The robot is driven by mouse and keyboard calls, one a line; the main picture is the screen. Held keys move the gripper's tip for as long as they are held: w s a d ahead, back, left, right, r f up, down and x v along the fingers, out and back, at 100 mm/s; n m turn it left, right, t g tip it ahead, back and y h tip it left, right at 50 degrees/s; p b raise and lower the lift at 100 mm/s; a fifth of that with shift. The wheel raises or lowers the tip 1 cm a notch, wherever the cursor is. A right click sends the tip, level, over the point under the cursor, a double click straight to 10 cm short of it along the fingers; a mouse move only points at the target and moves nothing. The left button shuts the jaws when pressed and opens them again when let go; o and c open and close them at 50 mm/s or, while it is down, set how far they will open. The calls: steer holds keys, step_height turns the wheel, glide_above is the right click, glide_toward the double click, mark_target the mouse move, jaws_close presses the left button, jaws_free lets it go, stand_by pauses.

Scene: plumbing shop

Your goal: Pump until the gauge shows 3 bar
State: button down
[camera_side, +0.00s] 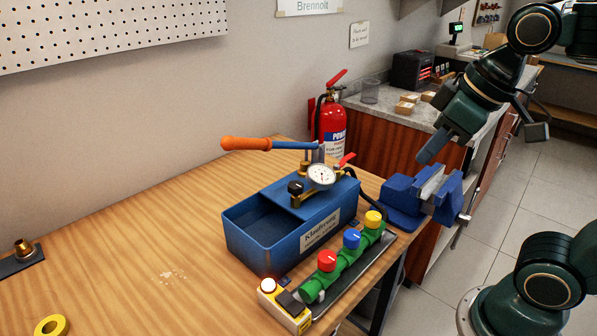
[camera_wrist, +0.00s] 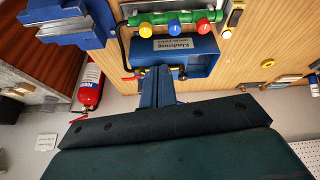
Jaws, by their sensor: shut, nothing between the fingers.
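The test pump is an open blue box (camera_side: 265,235) on the wooden bench, with a label on its front. Its lever, with an orange grip (camera_side: 245,144) and blue shaft, stretches left above the box, roughly level. The round white gauge (camera_side: 321,175) faces the side camera; its reading is too small to tell. My gripper (camera_side: 427,155) is shut and empty in the air, right of the pump and above the vise, clear of the lever. The wrist view shows the closed fingers (camera_wrist: 158,88) in front of the pump box (camera_wrist: 200,48), hiding part of its top.
A green valve manifold (camera_side: 340,262) with red, blue and yellow knobs stands before the pump. A yellow switch box (camera_side: 285,305) is at its left end. A blue vise (camera_side: 420,200) and a red extinguisher (camera_side: 331,120) stand close by. The bench left of the pump is mostly clear.

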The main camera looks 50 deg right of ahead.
steer(key=w+a+r+n+g, duration=0.1)
steer(key=w+a+r+n, duration=0.1)
steer(key=w+r+n, duration=0.5)
steer(key=w+a+n+g, duration=0.1)
steer(key=w+a+n, duration=0.1)
steer(key=w, duration=0.5)
steer(key=w+a+n+g, duration=0.1)
steer(key=w+a+n, duration=0.2)
steer(key=w+a, duration=0.2)
steer(key=w+a+f+n+g, duration=0.1)
steer(key=w+a+n, duration=0.2)
steer(key=w, duration=0.6)
steer(key=shift+w+a+g, duration=0.25)
steer(key=shift+g, duration=0.15)
steer(key=shift+w+a+f+n, duration=0.25)
steer(key=shift+w+a+n, duration=0.05)
steer(key=shift+n, duration=0.2)
steer(key=shift+f, duration=0.25)
steer(key=shift+f, duration=2)
